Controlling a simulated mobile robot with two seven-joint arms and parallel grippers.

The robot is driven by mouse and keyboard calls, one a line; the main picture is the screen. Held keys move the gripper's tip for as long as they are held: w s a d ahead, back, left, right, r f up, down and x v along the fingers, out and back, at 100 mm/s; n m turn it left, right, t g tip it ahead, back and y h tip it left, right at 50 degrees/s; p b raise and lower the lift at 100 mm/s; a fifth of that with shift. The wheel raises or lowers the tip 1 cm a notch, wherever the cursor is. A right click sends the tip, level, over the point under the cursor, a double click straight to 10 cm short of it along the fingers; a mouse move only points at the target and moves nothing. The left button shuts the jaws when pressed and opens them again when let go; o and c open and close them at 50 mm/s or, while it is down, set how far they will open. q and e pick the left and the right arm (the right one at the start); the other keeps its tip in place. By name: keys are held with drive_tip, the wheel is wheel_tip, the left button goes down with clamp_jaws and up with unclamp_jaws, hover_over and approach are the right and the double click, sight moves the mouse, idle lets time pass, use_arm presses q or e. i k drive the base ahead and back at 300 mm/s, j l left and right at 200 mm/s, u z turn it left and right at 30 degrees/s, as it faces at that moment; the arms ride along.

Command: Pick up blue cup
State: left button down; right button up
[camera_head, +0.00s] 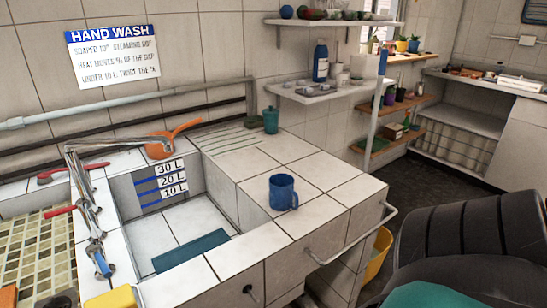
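The blue cup (283,192) stands upright on the white tiled counter (325,190), to the right of the sink basin. Its handle points right. The cup is in full view with nothing touching it. Neither of my grippers shows in the head view.
The tiled sink basin (190,222) lies left of the cup, with a metal faucet (88,195) at its left. A teal bottle (271,120) stands at the counter's back. A metal rail (352,236) runs along the right side. A large black ribbed object (470,240) fills the lower right.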

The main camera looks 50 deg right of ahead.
sight(285, 195)
drive_tip(key=z, duration=1.75)
drive_tip(key=u, duration=0.75)
drive_tip(key=l+u, duration=0.2)
drive_tip(key=u, duration=0.2)
drive_tip(key=l+u, duration=0.2)
drive_tip(key=u, duration=0.2)
drive_tip(key=l+u, duration=0.15)
drive_tip(key=u, duration=0.3)
drive_tip(key=k+l+u, duration=0.15)
drive_tip(key=l+u, duration=0.2)
drive_tip(key=k+l+u, duration=0.45)
drive_tip(key=k+l, duration=0.15)
drive_tip(key=l, duration=0.15)
drive_tip(key=k+l, duration=0.25)
drive_tip(key=l, duration=0.2)
drive_tip(key=i+u, duration=0.05)
